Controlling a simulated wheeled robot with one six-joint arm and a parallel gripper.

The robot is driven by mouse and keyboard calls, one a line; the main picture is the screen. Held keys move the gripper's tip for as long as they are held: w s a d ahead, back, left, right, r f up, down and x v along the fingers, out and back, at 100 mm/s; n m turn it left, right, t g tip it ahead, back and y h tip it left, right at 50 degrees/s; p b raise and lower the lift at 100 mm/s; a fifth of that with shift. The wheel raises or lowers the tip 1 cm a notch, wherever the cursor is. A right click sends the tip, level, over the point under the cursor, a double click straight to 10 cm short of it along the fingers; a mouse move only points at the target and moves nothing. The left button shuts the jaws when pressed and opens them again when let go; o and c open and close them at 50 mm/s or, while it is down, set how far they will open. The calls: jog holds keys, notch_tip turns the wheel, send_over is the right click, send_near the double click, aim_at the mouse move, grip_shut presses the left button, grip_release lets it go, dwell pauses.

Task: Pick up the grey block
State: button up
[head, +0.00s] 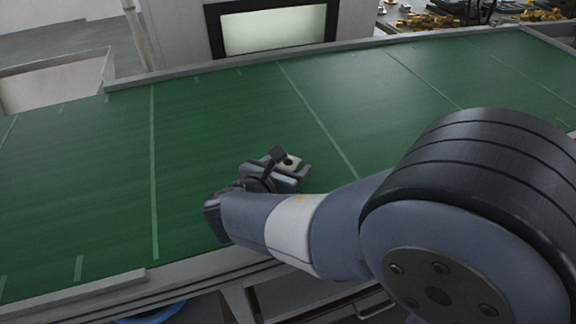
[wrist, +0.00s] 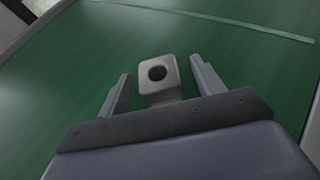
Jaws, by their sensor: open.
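The grey block (wrist: 151,86) is a small light-grey piece with a round dark hole in its top face. It is on the green mat, between the two fingers of my gripper (wrist: 160,70), in the wrist view. Gaps show between the block and both fingers, so the jaws are open and not closed on it. In the head view the block (head: 293,158) shows as a pale patch with a dark spot, partly hidden by my gripper (head: 291,163). The block's lower part is hidden by my gripper's body in the wrist view.
The green work surface (head: 215,130) with pale lines is clear around the block. A raised grey edge (head: 100,290) runs along its front. A framed light panel (head: 273,30) stands behind it. Brass-coloured parts (head: 425,20) lie at the back right.

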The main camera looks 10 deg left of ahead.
jog(key=shift+c, duration=0.5)
jog(key=c, duration=1.1)
